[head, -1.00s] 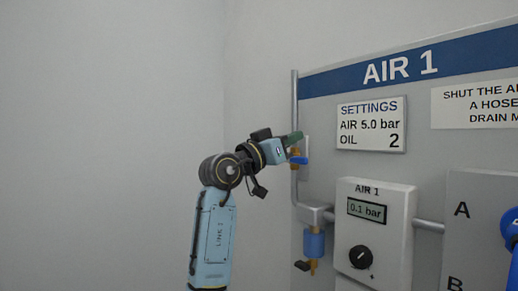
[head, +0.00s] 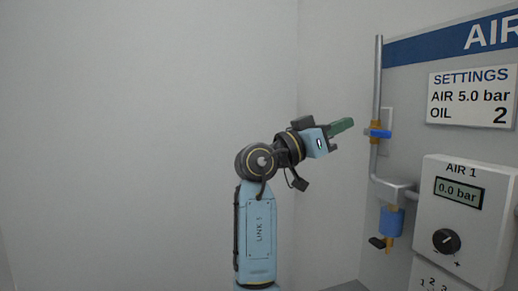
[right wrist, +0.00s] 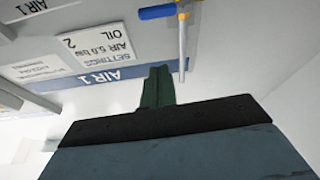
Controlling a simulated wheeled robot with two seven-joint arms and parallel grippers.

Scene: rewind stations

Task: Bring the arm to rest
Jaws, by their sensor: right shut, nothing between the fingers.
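My right arm rises in the middle of the head view. Its gripper (head: 342,126) has green fingers that are shut with nothing between them. It points right, towards the panel, and stands apart to the left of the blue-handled valve (head: 379,133) on the vertical pipe. In the right wrist view the closed green fingers (right wrist: 157,86) show in the middle, and the blue valve handle (right wrist: 158,11) shows beyond them at the top. My left gripper is not in view.
The AIR 1 panel (head: 405,88) fills the right side, with a settings sign (head: 471,96) and a regulator box (head: 466,222) reading 0.0 bar. A blue drain bowl (head: 391,221) hangs under the pipe. Left of my arm there is only bare wall (head: 120,130).

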